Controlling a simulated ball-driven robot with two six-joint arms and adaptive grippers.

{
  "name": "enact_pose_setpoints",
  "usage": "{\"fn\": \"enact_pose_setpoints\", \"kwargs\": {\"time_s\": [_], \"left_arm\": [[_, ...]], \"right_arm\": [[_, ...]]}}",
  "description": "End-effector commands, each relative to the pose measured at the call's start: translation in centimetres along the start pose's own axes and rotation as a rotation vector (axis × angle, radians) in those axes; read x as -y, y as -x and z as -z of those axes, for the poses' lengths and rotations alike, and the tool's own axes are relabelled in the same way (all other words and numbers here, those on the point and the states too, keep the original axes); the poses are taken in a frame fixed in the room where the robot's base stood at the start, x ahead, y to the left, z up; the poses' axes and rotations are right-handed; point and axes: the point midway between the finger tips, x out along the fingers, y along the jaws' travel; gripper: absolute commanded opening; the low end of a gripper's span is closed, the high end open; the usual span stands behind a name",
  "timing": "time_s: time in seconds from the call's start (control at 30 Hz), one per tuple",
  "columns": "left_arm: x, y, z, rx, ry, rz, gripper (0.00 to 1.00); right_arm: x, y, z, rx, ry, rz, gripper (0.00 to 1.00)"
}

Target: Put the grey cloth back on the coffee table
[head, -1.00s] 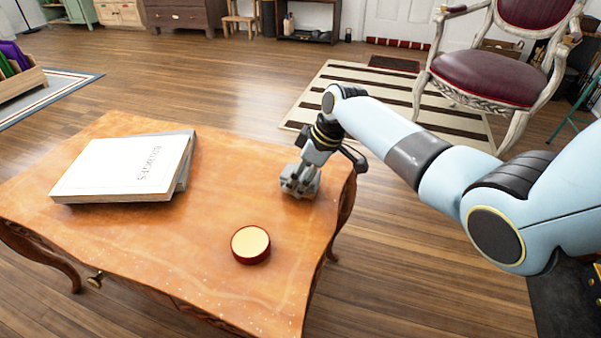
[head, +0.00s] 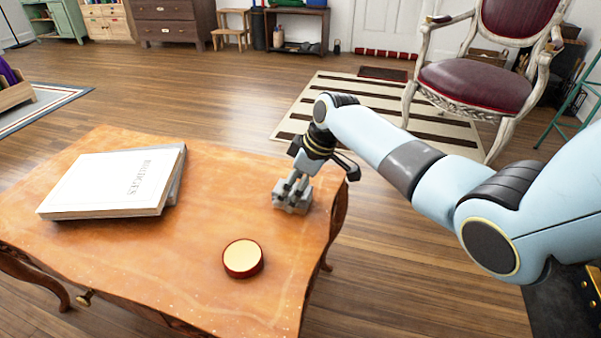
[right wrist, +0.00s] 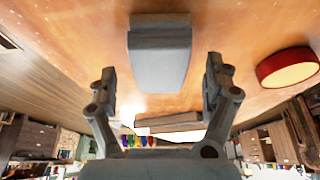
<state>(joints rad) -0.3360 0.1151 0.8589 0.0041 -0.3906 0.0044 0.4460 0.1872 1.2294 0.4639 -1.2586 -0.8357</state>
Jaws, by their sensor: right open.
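A grey folded cloth (head: 292,202) lies on the right part of the wooden coffee table (head: 200,285). It looks like a small soft-edged block, and it shows in the right wrist view (right wrist: 160,55) just beyond my fingertips. My right gripper (head: 297,184) is directly above the cloth in the head view, pointing down. In the right wrist view my right gripper (right wrist: 160,78) has its fingers wide apart with nothing held between them. The gripper partly covers the cloth in the head view. My left gripper is not in view.
A round red tin with a gold lid (head: 243,258) stands in front of the cloth. A white book (head: 115,182) lies on a grey one at the table's left. A red armchair (head: 475,82) and a striped rug (head: 378,108) are beyond the table.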

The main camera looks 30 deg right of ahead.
Motion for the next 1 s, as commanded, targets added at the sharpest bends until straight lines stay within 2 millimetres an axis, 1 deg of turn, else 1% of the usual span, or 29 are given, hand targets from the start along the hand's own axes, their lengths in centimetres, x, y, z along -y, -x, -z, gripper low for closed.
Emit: {"fn": "enact_pose_setpoints", "kwargs": {"time_s": [0.17,0.3,0.4,0.5,0.67,1.0], "left_arm": [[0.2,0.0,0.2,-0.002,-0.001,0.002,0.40],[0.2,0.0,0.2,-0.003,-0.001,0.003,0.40],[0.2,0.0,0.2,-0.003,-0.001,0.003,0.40],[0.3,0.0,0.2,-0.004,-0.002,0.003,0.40],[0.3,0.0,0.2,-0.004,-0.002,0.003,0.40],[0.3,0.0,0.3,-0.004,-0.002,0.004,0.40]], "right_arm": [[-0.1,3.5,0.0,-0.001,0.004,-0.005,0.84],[-0.1,6.7,0.0,-0.001,0.003,-0.003,0.84],[0.0,8.6,-0.1,0.001,0.003,-0.002,0.84],[0.0,10.0,-0.1,0.001,0.002,-0.002,0.84],[0.1,11.0,0.0,0.000,0.001,0.001,0.84],[0.1,11.1,0.0,0.001,0.001,0.001,0.84]]}}
